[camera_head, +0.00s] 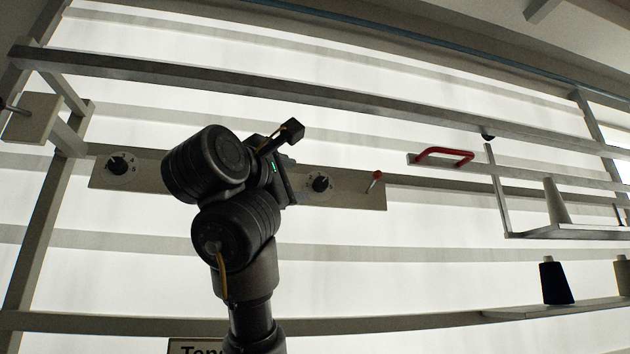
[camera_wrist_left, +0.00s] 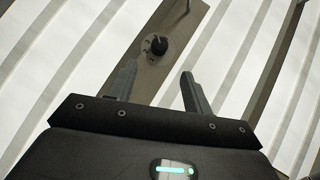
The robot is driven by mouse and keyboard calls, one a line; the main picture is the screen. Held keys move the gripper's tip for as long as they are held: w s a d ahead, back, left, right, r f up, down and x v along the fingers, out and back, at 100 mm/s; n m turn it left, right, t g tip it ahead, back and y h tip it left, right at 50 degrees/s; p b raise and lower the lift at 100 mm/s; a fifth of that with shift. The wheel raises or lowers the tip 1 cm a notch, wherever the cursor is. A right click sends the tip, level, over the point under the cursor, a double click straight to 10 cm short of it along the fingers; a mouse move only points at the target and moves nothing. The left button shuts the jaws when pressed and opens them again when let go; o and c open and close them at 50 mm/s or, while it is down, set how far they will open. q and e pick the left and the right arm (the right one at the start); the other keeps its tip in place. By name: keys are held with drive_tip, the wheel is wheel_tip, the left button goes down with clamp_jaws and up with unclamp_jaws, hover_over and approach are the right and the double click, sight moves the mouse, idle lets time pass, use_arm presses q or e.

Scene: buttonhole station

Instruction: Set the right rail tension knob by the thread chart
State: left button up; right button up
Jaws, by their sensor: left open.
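A pale panel (camera_head: 348,194) on the frame carries two dark knobs on round dials. The left knob (camera_head: 118,165) is left of my arm. The right knob (camera_head: 320,184) is just right of my left gripper (camera_wrist_left: 158,72). In the left wrist view, a knob (camera_wrist_left: 157,44), apparently the right one, lies ahead of the open, empty fingers, apart from them. In the head view my left arm covers the panel's middle, and the fingertips cannot be made out. My right gripper is out of view. No readable thread chart shows.
A red-tipped peg (camera_head: 375,181) sticks out at the panel's right end. A red handle (camera_head: 445,154) is on a rail further right. A dark cone spool (camera_head: 555,281) and a pale cone (camera_head: 556,202) stand on shelves. A partly cut-off sign (camera_head: 182,346) is at the bottom.

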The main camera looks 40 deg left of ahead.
sight(320, 183)
use_arm(q)
drive_tip(key=p+x, duration=0.2)
drive_tip(key=x, duration=0.1)
drive_tip(key=p+x, duration=0.2)
drive_tip(key=x, duration=0.1)
drive_tip(key=p+x, duration=0.2)
drive_tip(key=x, duration=0.1)
drive_tip(key=shift+d+r, duration=0.15)
drive_tip(key=shift+r, duration=0.1)
drive_tip(key=shift+w+a, duration=0.3)
drive_tip(key=shift+w, duration=0.25)
drive_tip(key=shift+d, duration=0.1)
drive_tip(key=shift+c, duration=0.2)
drive_tip(key=c, duration=0.9)
drive_tip(key=shift+f+m+b, duration=0.1)
drive_tip(key=shift+m+b, duration=0.2)
drive_tip(key=shift+b, duration=0.2)
drive_tip(key=o, duration=0.9)
drive_tip(key=shift+o, duration=0.2)
